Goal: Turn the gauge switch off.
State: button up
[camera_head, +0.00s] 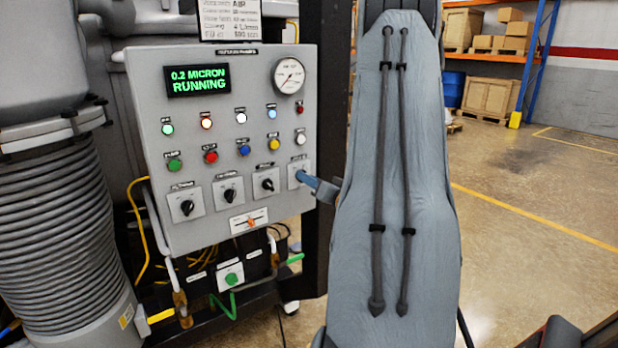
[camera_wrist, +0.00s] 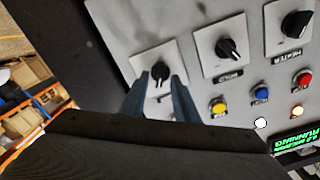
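The grey control panel (camera_head: 235,140) carries a row of several black rotary switches on pale square plates. The rightmost switch plate (camera_head: 297,181) is partly covered by my gripper (camera_head: 304,177), so its knob is hidden in the head view. In the wrist view, which is roughly upside down, this switch's black knob (camera_wrist: 160,73) shows between the two fingertips of my gripper (camera_wrist: 160,77). The fingers are apart, one on each side of the knob, with visible gaps. The label by this knob is too small to read. Whether the fingertips touch the plate, I cannot tell.
Neighbouring switches, one labelled HOLD (camera_wrist: 230,48) and one HEATER (camera_wrist: 297,24), sit close by. Coloured buttons (camera_head: 244,150) and a round dial (camera_head: 289,75) are above the row. The green display (camera_head: 199,80) reads "0.2 MICRON RUNNING". Open floor (camera_head: 530,220) lies right.

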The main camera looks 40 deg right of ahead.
jog(key=shift+w+d, duration=0.1)
jog(key=shift+w, duration=0.3)
grip_shut()
jog(key=n+b, duration=0.3)
jog(key=n, duration=0.3)
jog(key=n+b, duration=0.4)
jog(key=n, duration=0.1)
jog(key=shift+a+n, duration=0.2)
jog(key=shift+n, duration=0.2)
jog(key=shift+b, duration=0.3)
grip_release()
